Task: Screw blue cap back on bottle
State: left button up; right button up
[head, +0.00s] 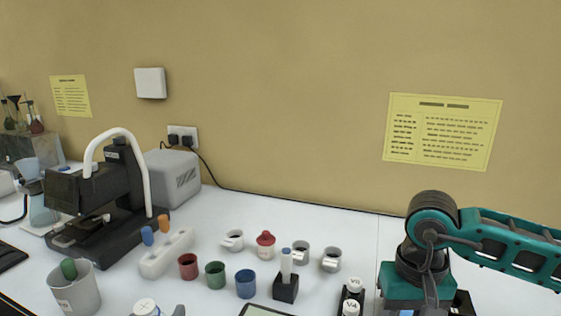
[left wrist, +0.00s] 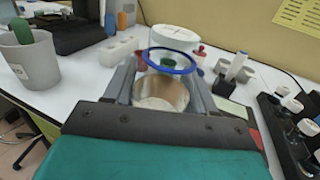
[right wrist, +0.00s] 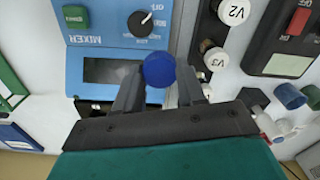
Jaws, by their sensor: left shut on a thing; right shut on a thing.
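My left gripper (left wrist: 168,82) is shut on a clear glass bottle (left wrist: 160,92) with a blue ring (left wrist: 171,61) round its open-looking neck. Something brownish shows through the glass. A white round piece (left wrist: 174,37) with a dark mark shows just beyond the ring; I cannot tell whether it touches the bottle. In the head view only a grey bit of the left gripper shows at the bottom edge. My right gripper (right wrist: 160,88) is shut on the round blue cap (right wrist: 159,70), held above a blue mixer (right wrist: 112,32). The cap and bottle are apart.
White-capped vials (right wrist: 214,58) stand beside the mixer. In the head view, small red, green and blue cups (head: 216,275), white cups and a black stand (head: 286,289) are on the white table. A grey bin (head: 77,292) and a microscope-like device (head: 104,185) stand left.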

pick_arm(q)
jog(key=shift+s+d, duration=0.1)
jog(key=shift+s, duration=0.1)
pick_arm(e)
jog(key=shift+f+n, duration=0.15)
jog(key=shift+n, duration=0.25)
pick_arm(q)
jog(key=shift+d, duration=0.1)
jog(key=s+d+m+g+h, duration=0.1)
jog(key=d+m+g+h, duration=0.3)
jog(key=d+m+h, duration=0.4)
jog(key=d+h, duration=0.3)
jog(key=d, duration=0.3)
jog(key=shift+r+h, duration=0.3)
jog(key=shift+r, duration=0.1)
pick_arm(e)
jog(key=s+a+r, duration=0.1)
jog(key=a+r, duration=0.7)
jog(key=a, duration=0.4)
jog(key=s+a+r, duration=0.1)
jog(key=a+r, duration=0.7)
jog(key=a, duration=0.5)
jog(key=shift+s+a, duration=0.25)
jog(key=shift+s, duration=0.05)
jog(key=shift+f, duration=0.15)
jog(key=shift+f, duration=1.95)
